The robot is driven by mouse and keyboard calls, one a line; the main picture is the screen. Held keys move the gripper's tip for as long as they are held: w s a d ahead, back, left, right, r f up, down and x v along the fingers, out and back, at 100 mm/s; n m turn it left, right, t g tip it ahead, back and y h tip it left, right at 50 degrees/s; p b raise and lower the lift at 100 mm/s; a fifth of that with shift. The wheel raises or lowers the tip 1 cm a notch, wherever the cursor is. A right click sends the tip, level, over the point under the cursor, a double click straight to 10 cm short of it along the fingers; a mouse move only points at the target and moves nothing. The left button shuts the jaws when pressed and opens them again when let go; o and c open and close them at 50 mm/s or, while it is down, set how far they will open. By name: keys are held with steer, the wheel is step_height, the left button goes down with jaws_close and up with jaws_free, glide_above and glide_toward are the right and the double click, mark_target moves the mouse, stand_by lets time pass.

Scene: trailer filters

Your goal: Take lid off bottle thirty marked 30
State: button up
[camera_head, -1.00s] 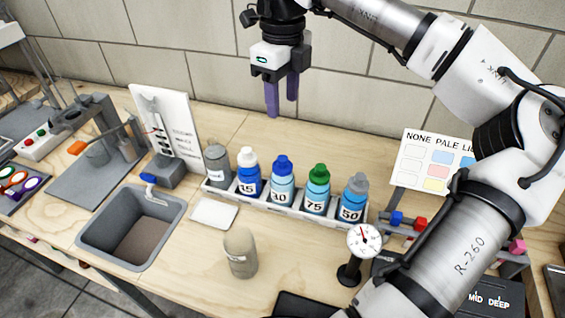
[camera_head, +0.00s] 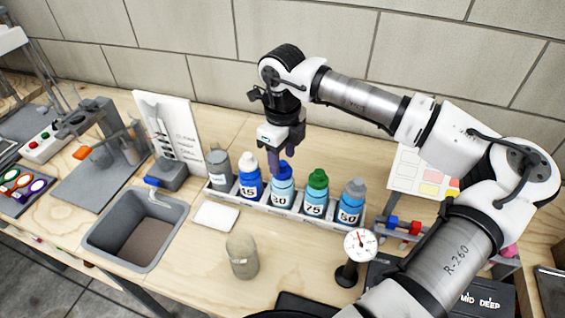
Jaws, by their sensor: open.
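Bottle thirty (camera_head: 282,194) is light blue with a white label; part of the number is hard to read, ending in 0. It stands upright in the white rack (camera_head: 262,207), between the bottle marked 15 (camera_head: 250,183) and the bottle marked 75 (camera_head: 316,198). Its blue lid (camera_head: 281,171) is on it. My gripper (camera_head: 283,163) points down with its purple fingers at the lid. The fingers are open and overlap the lid in the picture; I cannot tell whether they touch it.
A bottle marked 50 (camera_head: 352,203) and a grey bottle (camera_head: 219,168) stand at the row's ends. A beige bottle (camera_head: 242,256), a dial gauge (camera_head: 361,244) and a white pad (camera_head: 215,216) are in front. A sink (camera_head: 137,228) is at the left.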

steer(key=shift+f, duration=0.5)
jaws_close()
